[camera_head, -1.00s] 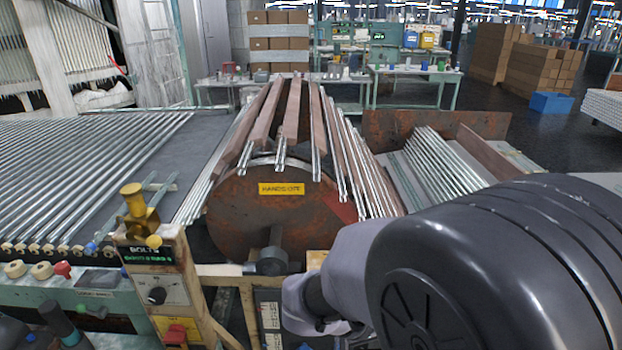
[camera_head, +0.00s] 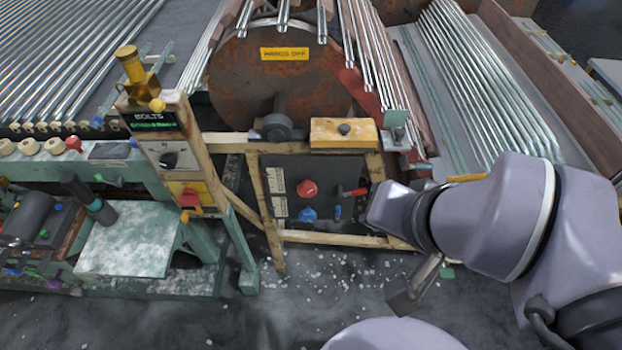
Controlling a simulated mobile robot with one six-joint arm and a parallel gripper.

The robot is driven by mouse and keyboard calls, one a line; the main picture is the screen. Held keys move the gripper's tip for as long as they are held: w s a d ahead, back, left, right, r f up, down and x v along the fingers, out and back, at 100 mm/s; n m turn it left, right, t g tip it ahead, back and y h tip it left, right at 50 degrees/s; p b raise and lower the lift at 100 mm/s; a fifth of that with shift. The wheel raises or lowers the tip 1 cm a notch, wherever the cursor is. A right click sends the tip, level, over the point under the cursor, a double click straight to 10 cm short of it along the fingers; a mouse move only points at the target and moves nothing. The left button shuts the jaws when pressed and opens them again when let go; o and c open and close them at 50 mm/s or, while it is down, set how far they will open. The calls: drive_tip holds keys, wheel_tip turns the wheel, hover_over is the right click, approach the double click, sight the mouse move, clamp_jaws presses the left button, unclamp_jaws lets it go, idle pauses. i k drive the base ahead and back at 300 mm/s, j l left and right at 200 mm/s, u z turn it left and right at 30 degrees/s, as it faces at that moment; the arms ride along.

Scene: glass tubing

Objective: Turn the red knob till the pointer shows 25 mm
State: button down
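A round red knob (camera_head: 307,189) sits on a dark panel (camera_head: 330,173) in a wooden frame below the large rusty drum. A blue knob (camera_head: 307,214) is just under it. White label plates (camera_head: 277,180) are on the panel's left side. I cannot make out a pointer or a 25 mm mark. My arm comes in from the right.
A red-handled tool (camera_head: 352,192) shows at the panel's right. A wooden block (camera_head: 343,133) lies on the frame's top bar. The rusty drum (camera_head: 278,72) carries glass tubes. A control post (camera_head: 170,160) with another red knob (camera_head: 188,198) stands left. The littered floor (camera_head: 310,300) in front is open.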

sight(307, 189)
drive_tip(key=j+z, duration=0.25)
drive_tip(key=j, duration=0.15)
drive_tip(key=j+z, duration=0.2)
drive_tip(key=j, duration=0.2)
drive_tip(key=k+j+z, duration=0.25)
drive_tip(key=j, duration=0.15)
drive_tip(key=j+z, duration=0.25)
drive_tip(key=j, duration=0.15)
drive_tip(key=k+j+z, duration=0.2)
drive_tip(key=j, duration=0.15)
